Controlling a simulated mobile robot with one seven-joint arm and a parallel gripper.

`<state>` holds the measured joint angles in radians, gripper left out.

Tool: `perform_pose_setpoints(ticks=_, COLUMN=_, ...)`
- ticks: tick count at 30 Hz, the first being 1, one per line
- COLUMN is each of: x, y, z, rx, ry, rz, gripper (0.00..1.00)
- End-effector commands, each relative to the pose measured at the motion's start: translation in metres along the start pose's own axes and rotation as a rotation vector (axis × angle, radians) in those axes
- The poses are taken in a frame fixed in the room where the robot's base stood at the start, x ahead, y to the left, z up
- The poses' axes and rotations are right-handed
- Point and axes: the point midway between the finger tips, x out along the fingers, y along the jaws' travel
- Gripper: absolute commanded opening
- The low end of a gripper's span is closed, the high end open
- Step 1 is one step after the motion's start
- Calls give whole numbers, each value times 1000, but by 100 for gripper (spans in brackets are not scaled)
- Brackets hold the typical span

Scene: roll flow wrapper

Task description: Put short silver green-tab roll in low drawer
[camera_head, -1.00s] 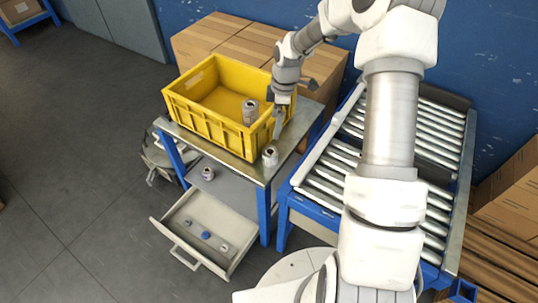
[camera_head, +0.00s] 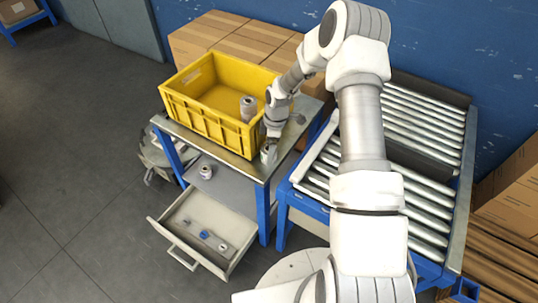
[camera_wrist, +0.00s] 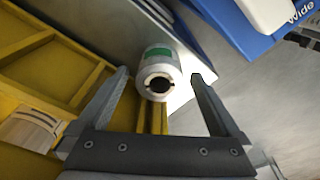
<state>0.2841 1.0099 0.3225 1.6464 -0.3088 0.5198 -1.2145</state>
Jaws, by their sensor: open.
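A short silver roll with a green tab (camera_wrist: 158,62) stands on the metal tabletop beside the yellow crate. In the head view this roll (camera_head: 268,154) shows just below my gripper (camera_head: 271,144). In the wrist view my gripper (camera_wrist: 160,88) is open, with one finger on each side of the roll's near end and visible gaps to it. The low drawer (camera_head: 180,243) is pulled out under the table, with several small items inside, one of them blue.
A yellow crate (camera_head: 190,112) on the table holds another silver roll (camera_head: 248,108). One more roll (camera_head: 206,172) stands on the lower shelf. A roller conveyor (camera_head: 430,150) is to the right, and cardboard boxes (camera_head: 225,32) are behind.

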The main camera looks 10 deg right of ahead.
Motion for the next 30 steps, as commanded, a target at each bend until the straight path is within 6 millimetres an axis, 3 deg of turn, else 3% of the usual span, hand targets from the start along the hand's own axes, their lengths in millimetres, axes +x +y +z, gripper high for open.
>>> perform_pose_setpoints(ticks=2, x=8, y=0, z=0, rx=-1, ry=0, rz=0, gripper=100)
perform_pose_setpoints(ticks=8, x=9, y=0, z=0, rx=-1, ry=0, rz=1, gripper=100)
perform_pose_setpoints(ticks=24, x=8, y=0, z=0, rx=0, ry=0, rz=1, gripper=5)
perform_pose_setpoints(ticks=26, x=8, y=0, z=0, rx=0, ry=0, rz=1, gripper=0)
perform_pose_setpoints(ticks=30, x=8, y=0, z=0, rx=0, ry=0, rz=1, gripper=0)
